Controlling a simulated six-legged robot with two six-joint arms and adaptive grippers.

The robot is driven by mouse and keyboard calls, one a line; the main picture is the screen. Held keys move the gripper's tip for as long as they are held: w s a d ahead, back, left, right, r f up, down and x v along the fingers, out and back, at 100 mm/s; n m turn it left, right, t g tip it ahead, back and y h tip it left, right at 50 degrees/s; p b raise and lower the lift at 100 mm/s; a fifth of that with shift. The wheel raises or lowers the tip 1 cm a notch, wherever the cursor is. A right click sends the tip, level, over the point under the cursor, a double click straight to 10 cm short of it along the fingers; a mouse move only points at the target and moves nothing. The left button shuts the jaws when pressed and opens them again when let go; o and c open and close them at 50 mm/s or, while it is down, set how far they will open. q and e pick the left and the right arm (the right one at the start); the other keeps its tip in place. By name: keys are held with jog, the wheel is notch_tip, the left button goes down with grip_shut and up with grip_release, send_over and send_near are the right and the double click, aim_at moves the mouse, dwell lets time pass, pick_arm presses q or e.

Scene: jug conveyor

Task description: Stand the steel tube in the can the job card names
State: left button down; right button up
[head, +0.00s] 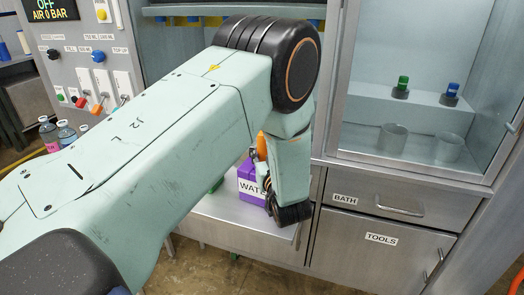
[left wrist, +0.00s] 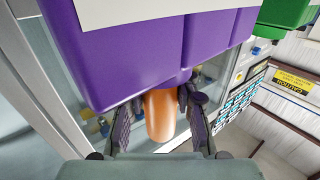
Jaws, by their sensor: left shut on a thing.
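A purple can (head: 250,183) with a white label reading "WATE", the rest hidden by my arm, stands on a pale shelf or ledge. In the left wrist view the purple can (left wrist: 150,50) fills the upper part. An orange cylinder (head: 262,147) shows at its top. My left gripper (left wrist: 157,112) has its fingers on both sides of this orange cylinder (left wrist: 160,118), shut on it. A green can (left wrist: 287,17) stands beside the purple one. My left forearm hides most of the gripper in the head view. I cannot make out the steel tube or the job card. My right gripper is out of view.
A glass-fronted cabinet (head: 425,110) on the right holds two clear beakers and green- and blue-capped items. Drawers labelled BATH (head: 345,199) and TOOLS (head: 381,239) sit below. A control panel (head: 85,60) with knobs and levers is at left, with small bottles (head: 66,133) nearby.

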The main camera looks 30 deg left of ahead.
pick_arm(q)
jog(key=c, duration=1.5)
grip_release()
jog(key=o, duration=0.5)
jog(key=shift+w+f, duration=0.1)
jog(key=shift+f, duration=0.1)
jog(key=shift+c, duration=0.2)
jog(key=shift+r, duration=0.1)
jog(key=shift+r, duration=0.1)
jog(key=shift+r, duration=0.2)
jog(key=shift+p+v, duration=4.8)
jog(key=shift+v, duration=1.3)
